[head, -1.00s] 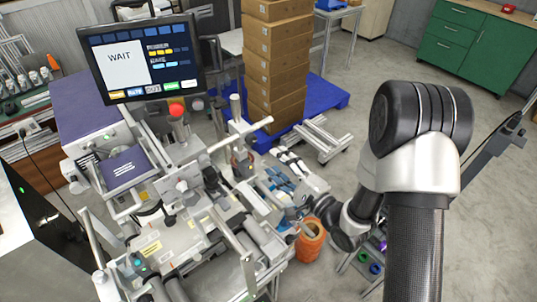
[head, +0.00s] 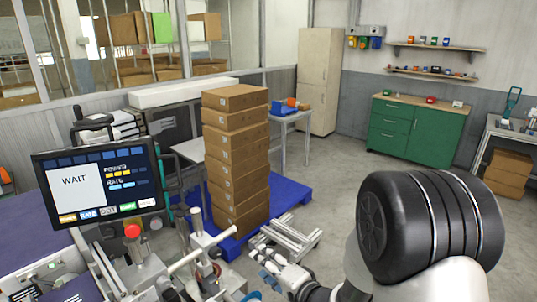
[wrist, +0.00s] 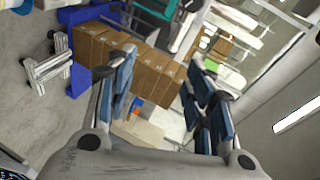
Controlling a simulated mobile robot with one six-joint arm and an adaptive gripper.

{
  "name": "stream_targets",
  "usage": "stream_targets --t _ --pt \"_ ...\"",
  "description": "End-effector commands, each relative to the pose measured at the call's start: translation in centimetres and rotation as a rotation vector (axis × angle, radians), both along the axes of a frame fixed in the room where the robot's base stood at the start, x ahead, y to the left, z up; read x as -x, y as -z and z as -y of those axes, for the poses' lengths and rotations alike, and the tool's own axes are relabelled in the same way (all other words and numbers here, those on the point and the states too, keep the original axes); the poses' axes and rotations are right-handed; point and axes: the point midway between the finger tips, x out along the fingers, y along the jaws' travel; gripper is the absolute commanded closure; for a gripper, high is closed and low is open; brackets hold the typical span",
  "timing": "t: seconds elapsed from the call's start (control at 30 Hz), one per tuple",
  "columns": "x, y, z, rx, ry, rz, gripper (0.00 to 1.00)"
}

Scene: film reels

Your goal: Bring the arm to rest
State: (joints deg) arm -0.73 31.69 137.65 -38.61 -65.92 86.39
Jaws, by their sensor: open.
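My gripper (wrist: 160,62) shows in the wrist view with its two blue-padded fingers spread wide apart. Nothing is held between them. In the head view my gripper (head: 268,279) is low in the picture, in front of the aluminium frame on the floor and right of the machine. Its lower part is cut off by the picture's edge. My arm's large dark joint fills the lower right of the head view.
A machine with a screen reading WAIT (head: 100,185) and a red knob (head: 132,231) stands at left. Stacked brown cartons (head: 238,165) stand on a blue pallet (head: 287,200). An aluminium frame (head: 285,240) lies nearby. Open floor (head: 340,180) stretches toward a green cabinet (head: 415,130).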

Motion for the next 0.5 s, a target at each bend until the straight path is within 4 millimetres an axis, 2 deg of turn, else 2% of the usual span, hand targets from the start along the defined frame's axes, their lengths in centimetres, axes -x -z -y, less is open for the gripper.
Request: stream_targets --t 0.03,0.13,0.27,0.37,0.5 --pt "-0.5 -1.2 1.5 0.12 0.03 0.032 0.52" --pt "-0.6 -2.8 4.7 0.357 0.081 0.048 0.52" --pt "1.1 -4.9 9.0 0.628 0.124 0.021 0.52" --pt "3.7 -6.4 12.0 0.803 0.13 -0.028 0.52" --pt "9.0 -8.0 15.0 0.994 0.09 -0.127 0.52"
